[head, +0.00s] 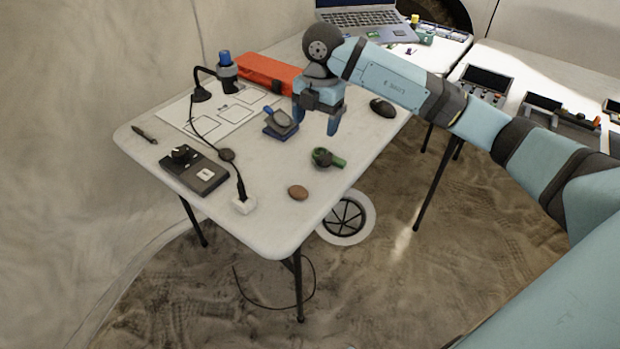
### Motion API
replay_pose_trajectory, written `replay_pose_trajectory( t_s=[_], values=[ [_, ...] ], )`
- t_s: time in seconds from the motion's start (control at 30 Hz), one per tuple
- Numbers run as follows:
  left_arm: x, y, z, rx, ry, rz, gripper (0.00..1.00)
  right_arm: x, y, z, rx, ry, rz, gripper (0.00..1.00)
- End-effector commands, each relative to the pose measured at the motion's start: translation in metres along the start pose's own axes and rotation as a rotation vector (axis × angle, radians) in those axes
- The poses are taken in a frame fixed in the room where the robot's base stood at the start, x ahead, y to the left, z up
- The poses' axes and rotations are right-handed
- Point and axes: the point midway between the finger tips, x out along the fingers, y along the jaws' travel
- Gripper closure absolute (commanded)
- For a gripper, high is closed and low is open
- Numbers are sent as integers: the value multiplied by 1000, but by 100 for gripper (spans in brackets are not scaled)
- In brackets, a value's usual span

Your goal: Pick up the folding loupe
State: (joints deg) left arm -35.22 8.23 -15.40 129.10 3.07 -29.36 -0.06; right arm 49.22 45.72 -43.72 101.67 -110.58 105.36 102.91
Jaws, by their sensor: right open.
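A small blue item with a round lens on a square blue base, which looks like the folding loupe (281,128), sits on the white table (260,218) near its middle. My right gripper (315,120) is open and points down over the table, just right of the loupe. Its left finger shows close to the loupe's right edge; whether they touch I cannot tell. Nothing shows between the fingers. My left gripper is not in view.
A green and dark tool (327,158) and a brown oval stone (298,192) lie nearer. A black mouse (382,107) lies right, a red case (268,74) behind. The near table end is mostly clear.

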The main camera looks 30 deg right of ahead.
Motion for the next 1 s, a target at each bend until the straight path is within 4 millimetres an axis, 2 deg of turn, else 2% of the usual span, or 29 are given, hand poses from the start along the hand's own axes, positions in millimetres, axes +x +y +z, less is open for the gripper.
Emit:
replay_pose_trajectory(
  t_s=[0.03,0.17,0.27,0.5,0.6,0.87,1.0],
  values=[
    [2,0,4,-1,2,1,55,-1,-2,10,29,-38,-11,24],
    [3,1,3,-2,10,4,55,-3,-6,20,71,-85,-31,24],
    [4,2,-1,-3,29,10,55,11,-7,22,74,-87,-34,24],
    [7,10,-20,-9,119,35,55,58,-8,25,70,-84,-31,24],
    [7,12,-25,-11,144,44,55,71,-9,26,70,-84,-32,24],
    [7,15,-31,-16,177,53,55,86,-10,27,69,-83,-30,24],
    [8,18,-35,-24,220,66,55,107,-13,30,70,-83,-32,24]
  ],
)
